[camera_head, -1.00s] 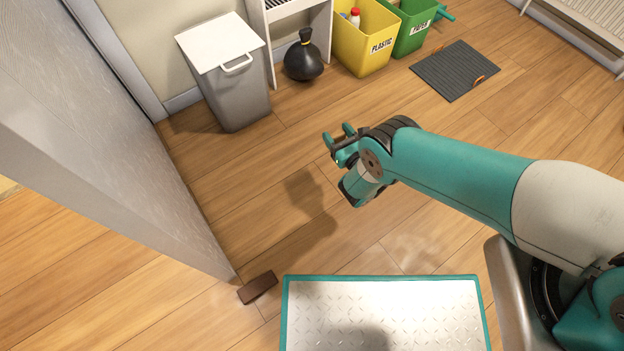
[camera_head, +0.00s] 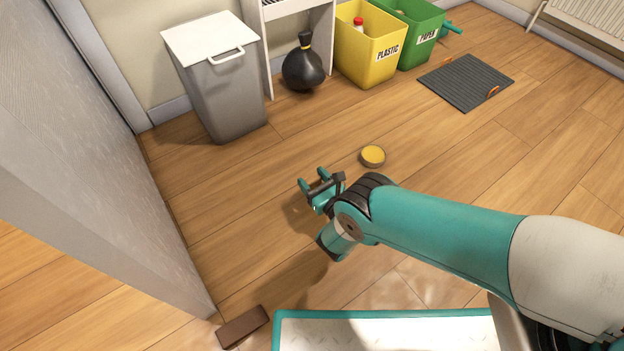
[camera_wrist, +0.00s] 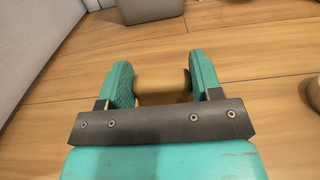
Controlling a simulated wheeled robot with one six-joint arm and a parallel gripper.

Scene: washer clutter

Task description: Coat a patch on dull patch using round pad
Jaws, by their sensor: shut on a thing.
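My gripper (camera_head: 313,183) is low over the wooden floor, left of the picture's middle. In the wrist view its two teal fingers (camera_wrist: 157,88) are apart with a blurred tan thing (camera_wrist: 163,84) between them, which looks like the round pad; its outline is mostly hidden. A round tin (camera_head: 373,155) with a yellow top sits on the floor to the right of and beyond my gripper. Its brown edge shows at the right of the wrist view (camera_wrist: 313,92). A faint pale area (camera_head: 397,287) on the floor, below the arm, may be the dull patch; its border is unclear.
A grey bin (camera_head: 222,95), a black round vessel (camera_head: 304,68), yellow (camera_head: 365,45) and green (camera_head: 415,40) bins line the back. A dark mat (camera_head: 466,82) lies right. A grey panel (camera_head: 90,150) bounds the left; a brown block (camera_head: 242,327) lies at its foot.

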